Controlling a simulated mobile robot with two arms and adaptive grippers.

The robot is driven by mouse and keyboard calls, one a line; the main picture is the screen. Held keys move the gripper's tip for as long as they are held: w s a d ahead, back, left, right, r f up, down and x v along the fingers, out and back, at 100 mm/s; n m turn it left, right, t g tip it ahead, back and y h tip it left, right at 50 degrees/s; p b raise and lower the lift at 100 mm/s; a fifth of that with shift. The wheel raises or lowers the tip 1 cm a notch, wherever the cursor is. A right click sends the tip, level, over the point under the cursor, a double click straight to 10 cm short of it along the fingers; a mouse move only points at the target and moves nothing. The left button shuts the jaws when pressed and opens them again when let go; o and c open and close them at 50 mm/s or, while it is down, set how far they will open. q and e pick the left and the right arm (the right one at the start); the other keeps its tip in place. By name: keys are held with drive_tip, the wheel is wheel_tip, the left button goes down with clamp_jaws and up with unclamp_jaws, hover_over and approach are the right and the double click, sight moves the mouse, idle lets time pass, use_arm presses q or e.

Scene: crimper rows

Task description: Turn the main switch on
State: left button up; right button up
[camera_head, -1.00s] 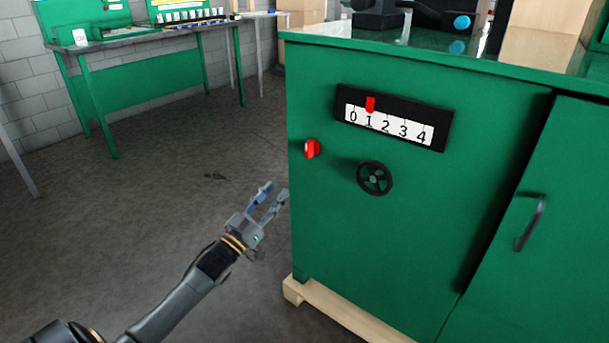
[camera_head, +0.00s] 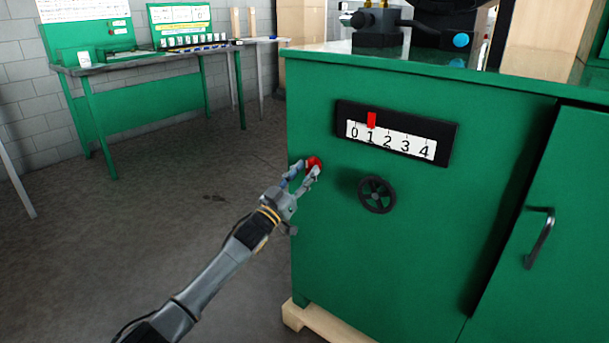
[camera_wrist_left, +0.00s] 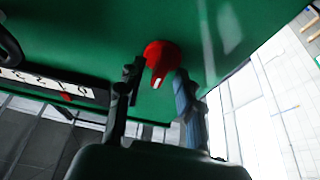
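The main switch (camera_head: 313,163) is a small red rotary knob on the green cabinet's front, left of the black handwheel. It also shows in the left wrist view (camera_wrist_left: 161,57), with a white mark on its grip. My left gripper (camera_head: 305,172) is at the knob with its fingers apart. In the left wrist view one finger (camera_wrist_left: 155,80) is on each side of the knob, with gaps visible between knob and fingers. The fingers partly cover the knob in the head view. My right gripper is not in view.
The green cabinet (camera_head: 400,255) carries a scale (camera_head: 395,135) numbered 0 to 4 with a red marker at 1, a handwheel (camera_head: 377,194) and a door handle (camera_head: 539,238). A green workbench (camera_head: 140,100) stands at the back left. The floor left of the cabinet is clear.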

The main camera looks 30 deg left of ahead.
use_arm(q)
drive_tip(key=shift+w+r, duration=0.1)
drive_tip(key=shift+w, duration=0.05)
clamp_jaws()
